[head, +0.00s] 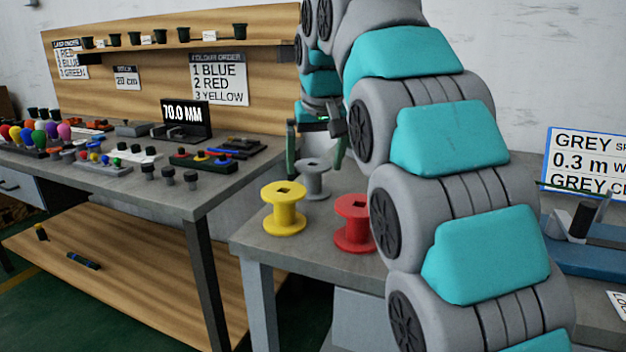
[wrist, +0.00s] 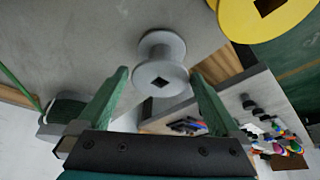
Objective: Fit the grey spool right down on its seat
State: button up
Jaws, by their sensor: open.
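The grey spool (head: 315,184) stands upright on the grey table, behind the yellow and red spools. It also shows in the wrist view (wrist: 161,48), with a square hole in its near flange. My gripper (head: 315,170) is open, pointing down above the spool, with one green finger to each side in the head view. In the wrist view my gripper (wrist: 160,74) has the spool beyond and between its spread fingertips, with no contact visible. A blue machine base (head: 590,258) with a black upright part (head: 582,220) is at the right; I cannot tell whether this is the seat.
A yellow spool (head: 284,208) and a red spool (head: 354,224) stand close in front of the grey one. A sign (head: 588,165) starting "GREY" is at the right. A workbench (head: 190,200) with several small parts is at the left. My arm hides the middle of the table.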

jog(key=shift+x, duration=1.85)
jog(key=c, duration=1)
jog(key=shift+r, duration=0.15)
jog(key=shift+c, duration=0.2)
